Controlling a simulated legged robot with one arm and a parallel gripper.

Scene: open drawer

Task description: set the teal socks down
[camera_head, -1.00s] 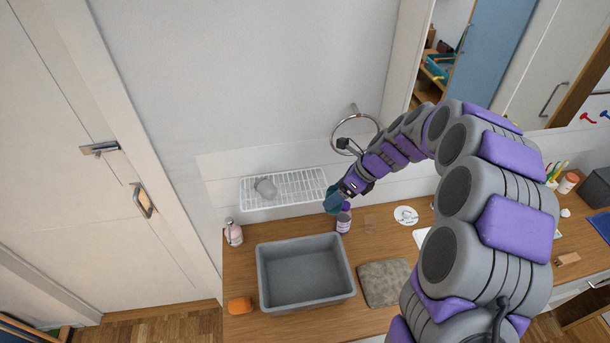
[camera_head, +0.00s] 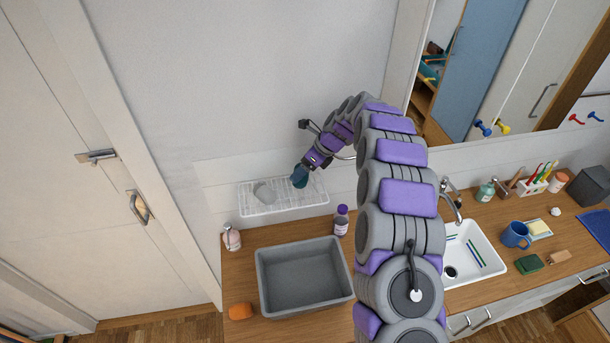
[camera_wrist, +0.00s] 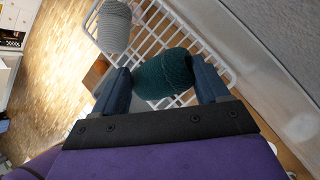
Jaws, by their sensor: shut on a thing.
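The teal socks (camera_wrist: 163,74) are a rolled dark teal bundle held between the two fingers of my gripper (camera_wrist: 160,85). In the head view my gripper (camera_head: 308,168) points down at the right part of the white wire rack (camera_head: 283,205), with the teal socks (camera_head: 300,176) at its tip. In the wrist view the bars of the rack (camera_wrist: 155,42) lie behind and around the socks. I cannot tell whether the socks touch the rack.
A grey basin (camera_head: 305,277) stands on the wooden counter below the rack. The wall is close behind the rack.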

